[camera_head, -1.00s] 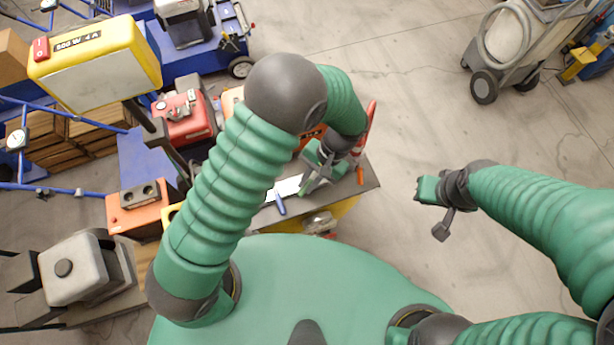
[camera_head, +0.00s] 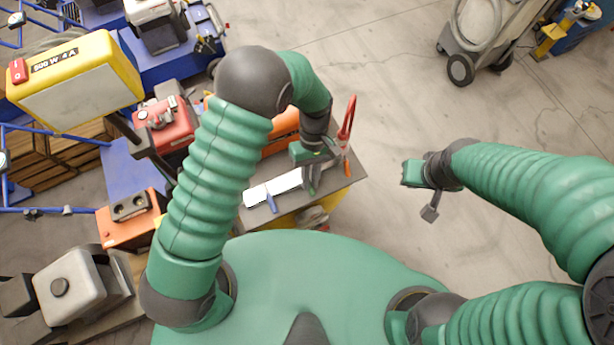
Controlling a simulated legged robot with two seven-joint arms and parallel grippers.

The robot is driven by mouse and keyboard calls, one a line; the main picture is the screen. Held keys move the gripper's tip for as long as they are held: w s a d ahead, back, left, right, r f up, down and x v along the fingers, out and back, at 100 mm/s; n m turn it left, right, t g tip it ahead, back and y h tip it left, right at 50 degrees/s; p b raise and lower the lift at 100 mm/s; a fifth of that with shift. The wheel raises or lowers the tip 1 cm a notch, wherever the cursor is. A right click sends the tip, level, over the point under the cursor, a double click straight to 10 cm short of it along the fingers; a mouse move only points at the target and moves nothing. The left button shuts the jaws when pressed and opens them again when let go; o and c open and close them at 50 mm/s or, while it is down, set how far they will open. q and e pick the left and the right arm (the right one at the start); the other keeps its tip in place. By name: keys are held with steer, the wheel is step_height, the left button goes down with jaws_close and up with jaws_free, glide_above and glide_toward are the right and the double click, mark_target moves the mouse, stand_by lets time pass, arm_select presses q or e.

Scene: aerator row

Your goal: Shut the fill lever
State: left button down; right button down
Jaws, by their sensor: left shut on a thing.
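My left gripper (camera_head: 312,180) points down over the grey-topped bench (camera_head: 338,182). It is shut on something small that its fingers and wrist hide. I cannot make out a fill lever for certain. A red loop-shaped handle (camera_head: 347,118) stands just right of the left gripper, with an orange tip (camera_head: 347,168) below it. A blue handle (camera_head: 271,202) lies to the left, by a white plate (camera_head: 273,188). My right gripper (camera_head: 418,190) hangs over the floor, away from the bench; its jaw opening is unclear.
An orange machine (camera_head: 280,132) stands behind the bench, partly behind my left arm. A yellow lamp box (camera_head: 75,78), red engine (camera_head: 167,124) and orange socket box (camera_head: 130,220) crowd the left. A grey hose cart (camera_head: 478,40) stands far right. The floor between is clear.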

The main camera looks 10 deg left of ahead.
arm_select(q)
steer(key=shift+s+d+n+h, duration=0.2)
steer(key=shift+n+h, duration=0.1)
steer(key=shift+n, duration=0.2)
steer(key=shift+w+d, duration=0.1)
steer(key=c, duration=1.5)
jaws_free()
steer(key=shift+c, duration=0.2)
steer(key=shift+o, duration=0.7)
steer(key=shift+d, duration=0.15)
steer(key=shift+w, duration=0.15)
steer(key=shift+w+r, duration=0.2)
steer(key=shift+r, duration=0.05)
steer(key=b+v, duration=0.2)
steer(key=v, duration=1.4)
steer(key=shift+r, duration=0.15)
steer(key=shift+s, duration=0.1)
